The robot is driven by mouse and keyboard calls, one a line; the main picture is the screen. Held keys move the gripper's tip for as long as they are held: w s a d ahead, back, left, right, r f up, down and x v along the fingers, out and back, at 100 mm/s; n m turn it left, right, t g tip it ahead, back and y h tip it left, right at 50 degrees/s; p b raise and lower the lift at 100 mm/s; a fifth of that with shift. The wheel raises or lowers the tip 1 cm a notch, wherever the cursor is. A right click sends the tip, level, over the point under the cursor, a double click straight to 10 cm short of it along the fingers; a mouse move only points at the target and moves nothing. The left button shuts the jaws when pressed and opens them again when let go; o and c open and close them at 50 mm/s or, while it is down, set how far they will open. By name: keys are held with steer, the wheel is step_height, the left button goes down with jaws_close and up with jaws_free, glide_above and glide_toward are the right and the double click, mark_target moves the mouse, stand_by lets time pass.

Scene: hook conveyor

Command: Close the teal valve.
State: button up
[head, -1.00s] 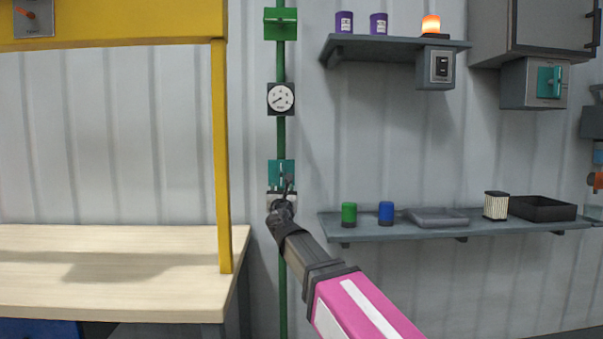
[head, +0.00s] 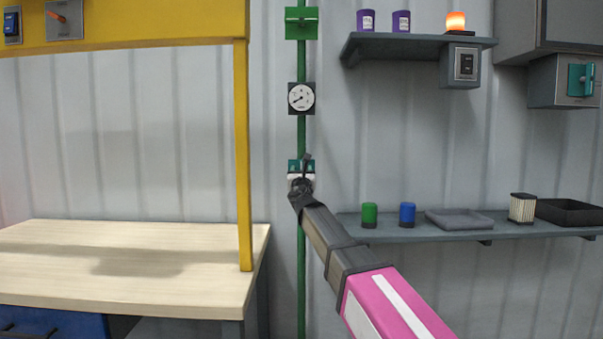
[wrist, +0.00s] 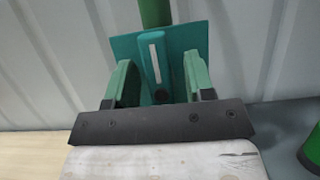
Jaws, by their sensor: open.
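The teal valve (wrist: 118,47) is a teal plate on the green pipe on the wall. Its lever (wrist: 154,52) has a white stripe and stands close to upright along the pipe. My gripper (wrist: 159,66) is open in the wrist view, with one finger on each side of the lever. I cannot tell whether either finger touches the lever. In the head view the arm's end covers most of the valve, and only the upper part of its teal plate (head: 293,165) shows.
A gauge (head: 301,97) and a green valve (head: 302,22) sit higher on the same pipe. The workbench (head: 120,260) with its yellow post (head: 243,150) stands left. A shelf (head: 470,234) with jars and trays is right. Another teal handle (head: 581,80) is on a grey box.

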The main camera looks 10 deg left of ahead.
jaws_close()
steer(key=shift+m, duration=0.5)
steer(key=m+h, duration=0.1)
steer(key=m, duration=0.2)
steer(key=m+h, duration=0.2)
steer(key=shift+w+d+m, duration=0.1)
steer(key=shift+d+m, duration=0.05)
steer(key=shift+m, duration=0.25)
steer(key=m+h, duration=0.1)
steer(key=m, duration=0.2)
steer(key=m+h, duration=0.2)
steer(key=m, duration=0.1)
steer(key=shift+d+f+g, duration=0.1)
steer(key=shift+d+g, duration=0.05)
steer(key=shift+g, duration=0.15)
steer(key=m+g+h, duration=0.1)
steer(key=m, duration=0.4)
steer(key=shift+d+f+g+h, duration=0.1)
steer(key=shift+f+g+h, duration=0.05)
steer(key=shift+g+h, duration=0.25)
steer(key=m+g, duration=0.1)
steer(key=m, duration=0.3)
steer(key=shift+f, duration=0.2)
steer(key=shift+d+m+g, duration=0.1)
steer(key=shift+m+g, duration=0.2)
steer(key=shift+m, duration=0.1)
